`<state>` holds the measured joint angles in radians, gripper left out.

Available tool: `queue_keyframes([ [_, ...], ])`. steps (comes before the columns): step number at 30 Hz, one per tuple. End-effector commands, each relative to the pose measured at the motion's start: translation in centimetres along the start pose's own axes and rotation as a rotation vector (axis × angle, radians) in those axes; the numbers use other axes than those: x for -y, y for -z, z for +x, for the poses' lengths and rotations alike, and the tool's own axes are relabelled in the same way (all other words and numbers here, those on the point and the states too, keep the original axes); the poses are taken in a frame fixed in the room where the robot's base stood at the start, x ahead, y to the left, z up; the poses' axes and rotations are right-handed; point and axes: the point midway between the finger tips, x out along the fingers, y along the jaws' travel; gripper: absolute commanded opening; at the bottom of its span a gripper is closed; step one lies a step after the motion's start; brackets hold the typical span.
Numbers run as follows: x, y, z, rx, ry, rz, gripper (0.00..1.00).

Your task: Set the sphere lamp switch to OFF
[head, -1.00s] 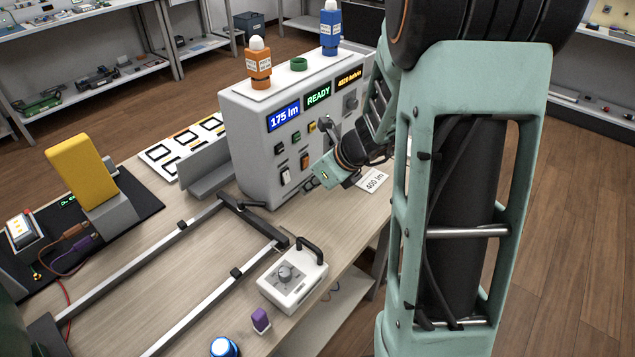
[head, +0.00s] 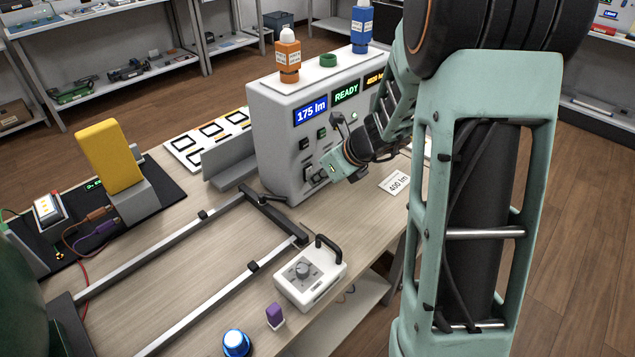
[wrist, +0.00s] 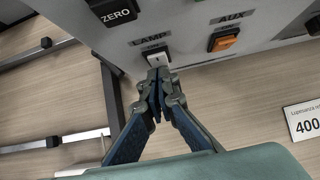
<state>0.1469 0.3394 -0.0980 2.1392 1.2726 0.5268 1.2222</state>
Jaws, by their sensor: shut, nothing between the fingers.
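The sphere lamp switch is a white rocker (wrist: 158,58) under the LAMP label on the front panel of the white instrument box (head: 275,140). In the wrist view my gripper (wrist: 158,76) is shut and empty, its fingertips at the lower edge of the rocker. They seem to touch it or nearly so, and they cover its lower part. In the head view my gripper (head: 318,178) is at the low front of the box, and the arm hides part of the panel. The box displays read 175 lm and READY. I cannot tell the rocker's position.
An orange AUX switch (wrist: 223,40) is right of the lamp switch, and a black ZERO button (wrist: 115,12) is to its upper left. A 400 lm card (head: 396,183) lies on the table. A rail frame (head: 272,213) and a white knob box (head: 310,275) stand in front.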

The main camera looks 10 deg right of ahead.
Motion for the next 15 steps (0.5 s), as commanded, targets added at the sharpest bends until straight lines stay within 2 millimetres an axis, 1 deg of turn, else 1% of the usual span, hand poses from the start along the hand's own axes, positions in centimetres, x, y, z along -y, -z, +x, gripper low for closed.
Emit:
queue_keyframes([
  [1,0.06,0.39,0.64,0.015,0.002,0.0,0.0],
  [15,0.01,0.18,1.2,0.145,0.001,-0.002,0.0],
])
